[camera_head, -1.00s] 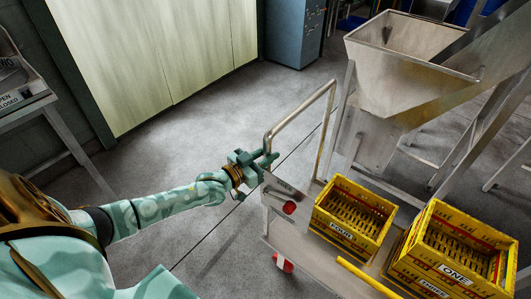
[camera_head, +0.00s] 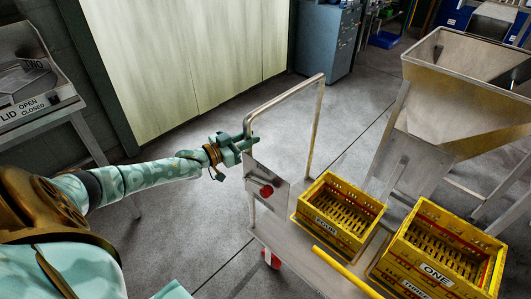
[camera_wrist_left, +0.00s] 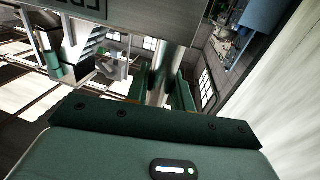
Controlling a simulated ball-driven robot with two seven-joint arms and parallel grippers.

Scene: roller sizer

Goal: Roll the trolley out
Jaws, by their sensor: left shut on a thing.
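The trolley (camera_head: 290,240) is a grey flat-deck cart with a tall bent-tube handle (camera_head: 320,115) at its left end. A plate with a red knob (camera_head: 266,191) sits below the handle, and a red caster (camera_head: 271,259) shows under the deck. It carries yellow crates, one marked FOUR (camera_head: 340,212) and a stack marked ONE (camera_head: 440,245) and THREE. My left gripper (camera_head: 247,143) is shut on the handle's near upright, close to its upper bend. In the left wrist view a pale tube (camera_wrist_left: 160,85) stands between the fingers. My right gripper is not in view.
A steel hopper on a frame (camera_head: 455,95) stands behind and right of the trolley. Pale cabinet doors (camera_head: 190,50) and a blue-grey drawer cabinet (camera_head: 325,40) line the back. A stand with a lid sign (camera_head: 40,105) is at left. Grey floor (camera_head: 190,235) is clear left of the trolley.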

